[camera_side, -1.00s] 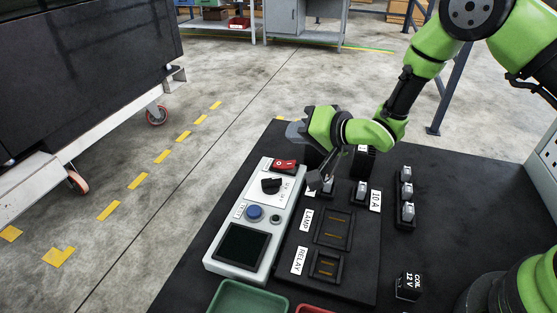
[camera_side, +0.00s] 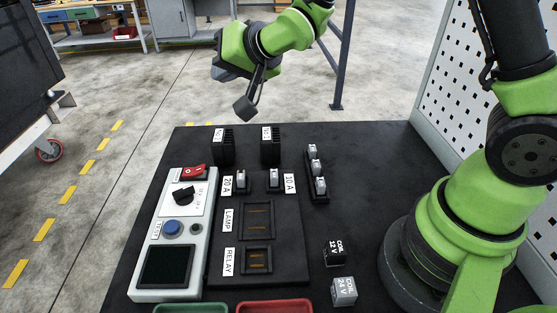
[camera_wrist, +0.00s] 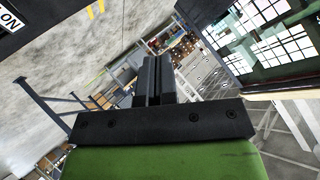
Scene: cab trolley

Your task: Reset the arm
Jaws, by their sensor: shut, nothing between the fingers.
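My gripper (camera_side: 245,109) is raised in the air above the far edge of the black table (camera_side: 370,150) in the side view. Its fingers are together and hold nothing. In the wrist view the two dark fingers (camera_wrist: 153,82) also lie side by side, pointing at the open hall. No part is near the fingertips.
A white panel (camera_side: 143,235) with a red switch, black knob, blue button and dark screen stands at left. Beside it are LAMP (camera_side: 257,222) and RELAY (camera_side: 256,261) sockets. Coil blocks (camera_side: 344,291) stand at the front right. Green and red trays (camera_side: 275,307) sit at the front edge.

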